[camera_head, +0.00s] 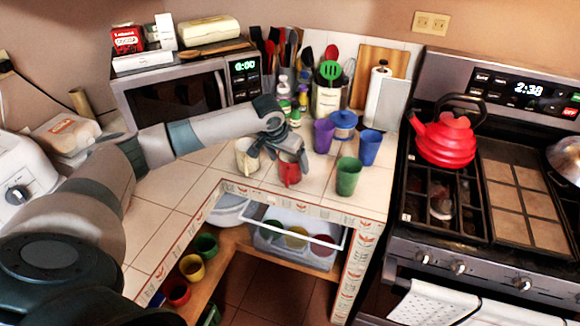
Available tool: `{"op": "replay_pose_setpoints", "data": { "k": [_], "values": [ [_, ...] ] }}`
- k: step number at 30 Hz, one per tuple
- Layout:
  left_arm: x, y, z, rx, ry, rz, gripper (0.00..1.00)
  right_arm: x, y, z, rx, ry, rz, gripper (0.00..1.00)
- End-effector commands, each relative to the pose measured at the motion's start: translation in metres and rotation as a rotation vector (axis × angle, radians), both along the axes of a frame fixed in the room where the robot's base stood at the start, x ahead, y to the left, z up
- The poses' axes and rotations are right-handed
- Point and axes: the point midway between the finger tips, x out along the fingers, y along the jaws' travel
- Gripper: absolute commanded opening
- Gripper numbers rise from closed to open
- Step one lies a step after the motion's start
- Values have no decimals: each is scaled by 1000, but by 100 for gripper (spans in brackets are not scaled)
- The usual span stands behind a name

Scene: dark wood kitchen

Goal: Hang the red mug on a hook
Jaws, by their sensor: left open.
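The red mug (290,174) stands on the tiled counter near the inner corner edge. My left gripper (277,153) is open, reaching in from the left with its fingers pointing down at the red mug. The fingers hide part of the mug's rim, and I cannot tell whether they touch it. A white mug (245,160) stands just left of the gripper, close to its near finger. My right gripper is not in view. I cannot make out a hook in this view.
Purple (323,136), blue (369,147) and green (348,176) cups stand right of the red mug. Utensils and jars crowd the back. A microwave (175,98) stands behind my left arm. A stove with a red kettle (444,138) is at right. Cups sit below the counter.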

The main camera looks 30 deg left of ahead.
Motion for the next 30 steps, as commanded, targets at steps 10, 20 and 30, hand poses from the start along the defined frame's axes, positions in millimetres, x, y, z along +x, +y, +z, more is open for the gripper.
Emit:
{"op": "replay_pose_setpoints", "data": {
  "k": [10, 20, 30],
  "values": [
    [4, -1, -12, 1, 0, -2, 82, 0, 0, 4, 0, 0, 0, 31],
    [4, -1, -12, 1, 0, -2, 72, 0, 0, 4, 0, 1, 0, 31],
    [5, 0, -11, 0, -2, -1, 28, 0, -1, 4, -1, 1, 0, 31]
  ]
}}
